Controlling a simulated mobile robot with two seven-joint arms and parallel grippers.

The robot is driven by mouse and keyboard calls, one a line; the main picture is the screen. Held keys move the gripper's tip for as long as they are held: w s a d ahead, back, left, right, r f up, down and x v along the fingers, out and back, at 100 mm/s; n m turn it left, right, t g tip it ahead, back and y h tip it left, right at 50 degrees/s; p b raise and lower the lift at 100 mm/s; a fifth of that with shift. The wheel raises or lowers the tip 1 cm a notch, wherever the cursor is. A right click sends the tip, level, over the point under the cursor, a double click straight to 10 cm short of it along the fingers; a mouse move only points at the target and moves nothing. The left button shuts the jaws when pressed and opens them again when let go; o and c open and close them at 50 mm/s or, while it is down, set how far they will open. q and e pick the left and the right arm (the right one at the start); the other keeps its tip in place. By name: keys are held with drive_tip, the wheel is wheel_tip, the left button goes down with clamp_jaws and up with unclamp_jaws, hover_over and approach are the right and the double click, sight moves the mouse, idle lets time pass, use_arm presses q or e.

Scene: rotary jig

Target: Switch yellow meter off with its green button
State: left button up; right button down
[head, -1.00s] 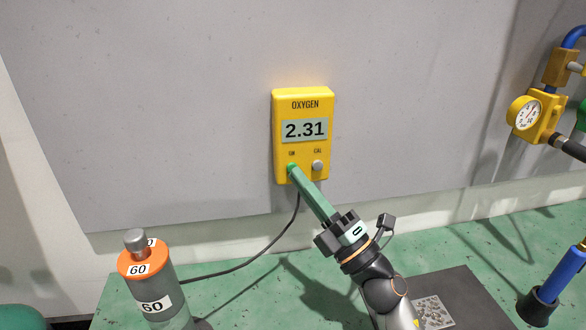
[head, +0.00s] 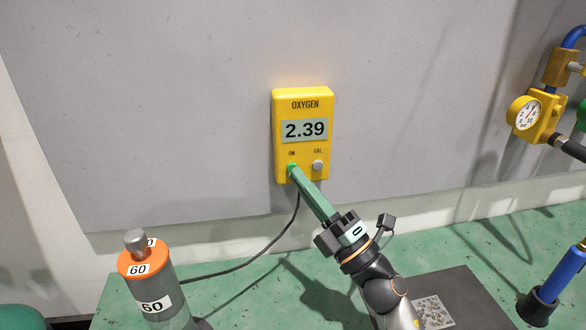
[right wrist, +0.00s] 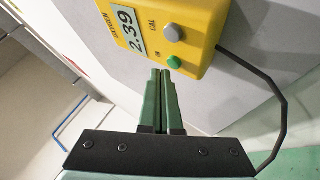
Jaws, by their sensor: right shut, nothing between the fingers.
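The yellow oxygen meter (head: 303,108) is mounted on the grey wall panel, its display lit and reading 2.39. Its green button (head: 291,167) is at the lower left of its face, with a grey CAL button (head: 318,165) to the right. In the right wrist view the green button (right wrist: 174,62) shows just past my fingertips. My right gripper (head: 294,174) is shut and empty, its green fingers together with the tips at the green button. I cannot tell whether they touch it. The fingertips also show in the right wrist view (right wrist: 160,74). My left gripper is out of view.
A black cable (head: 240,264) runs from the meter down to the green bench. A grey cylinder with an orange top (head: 153,283) stands at the lower left. A yellow gauge (head: 526,112) with pipes is at the right. A blue-handled tool (head: 562,275) stands at the lower right.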

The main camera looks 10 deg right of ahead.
drive_tip(key=shift+w, duration=0.2)
drive_tip(key=shift+w, duration=0.25)
idle(0.6)
drive_tip(key=shift+s, duration=0.45)
drive_tip(key=shift+s, duration=0.1)
drive_tip(key=s+p, duration=0.1)
drive_tip(key=s, duration=0.4)
drive_tip(key=shift+s, duration=0.4)
idle(0.3)
